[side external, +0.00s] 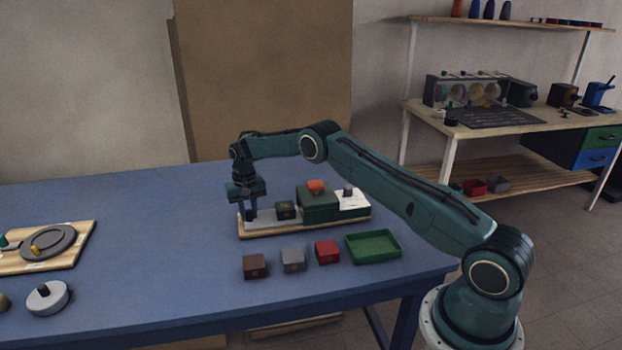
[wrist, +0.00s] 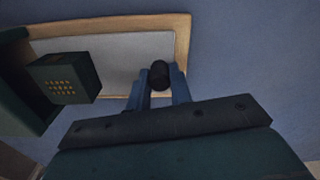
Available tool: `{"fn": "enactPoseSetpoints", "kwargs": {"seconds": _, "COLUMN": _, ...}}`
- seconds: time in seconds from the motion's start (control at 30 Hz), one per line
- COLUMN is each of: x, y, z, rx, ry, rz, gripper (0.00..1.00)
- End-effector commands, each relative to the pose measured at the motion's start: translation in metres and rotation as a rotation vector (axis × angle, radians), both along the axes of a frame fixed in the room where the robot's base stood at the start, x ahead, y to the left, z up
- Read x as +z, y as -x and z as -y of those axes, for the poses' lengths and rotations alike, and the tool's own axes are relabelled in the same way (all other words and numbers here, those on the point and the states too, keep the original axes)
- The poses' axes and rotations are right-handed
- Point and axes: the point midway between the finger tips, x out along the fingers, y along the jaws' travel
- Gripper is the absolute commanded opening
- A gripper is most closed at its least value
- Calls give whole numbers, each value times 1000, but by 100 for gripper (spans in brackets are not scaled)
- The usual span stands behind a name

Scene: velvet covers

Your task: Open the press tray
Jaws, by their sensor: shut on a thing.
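The press is a dark green block (side external: 319,204) with an orange top piece (side external: 316,186), on a wooden base (side external: 300,227). A flat grey tray (side external: 270,221) extends from its left side; it also shows in the wrist view (wrist: 112,50). A small dark green box (side external: 286,210) with gold dots on its face sits on the tray beside the press, also seen in the wrist view (wrist: 64,78). My gripper (side external: 251,215) is at the tray's left end. In the wrist view its fingers (wrist: 159,88) are shut on a dark round knob (wrist: 160,74).
Brown (side external: 255,266), grey (side external: 292,260) and red (side external: 327,251) boxes stand in front of the press, with an empty green bin (side external: 373,245) to their right. A wooden board with a round grey plate (side external: 48,243) lies far left.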

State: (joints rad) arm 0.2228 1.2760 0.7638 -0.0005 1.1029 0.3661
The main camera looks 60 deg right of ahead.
Motion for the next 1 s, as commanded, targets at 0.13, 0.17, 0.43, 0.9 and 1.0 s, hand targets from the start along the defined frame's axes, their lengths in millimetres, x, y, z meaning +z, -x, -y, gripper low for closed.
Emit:
{"fn": "enactPoseSetpoints", "kwargs": {"seconds": 0.13, "x": 0, "y": -6, "z": -5, "rx": -2, "ry": 2, "rz": 5, "gripper": 0}}
{"fn": "enactPoseSetpoints", "kwargs": {"seconds": 0.17, "x": 0, "y": -7, "z": -5, "rx": -2, "ry": 2, "rz": 5, "gripper": 0}}
{"fn": "enactPoseSetpoints", "kwargs": {"seconds": 0.43, "x": 0, "y": -7, "z": -6, "rx": -3, "ry": 2, "rz": 5, "gripper": 0}}
{"fn": "enactPoseSetpoints", "kwargs": {"seconds": 0.9, "x": 1, "y": -7, "z": -6, "rx": -2, "ry": 0, "rz": 2, "gripper": 43}}
{"fn": "enactPoseSetpoints", "kwargs": {"seconds": 1.0, "x": 3, "y": -7, "z": -6, "rx": -1, "ry": 0, "rz": 2, "gripper": 43}}
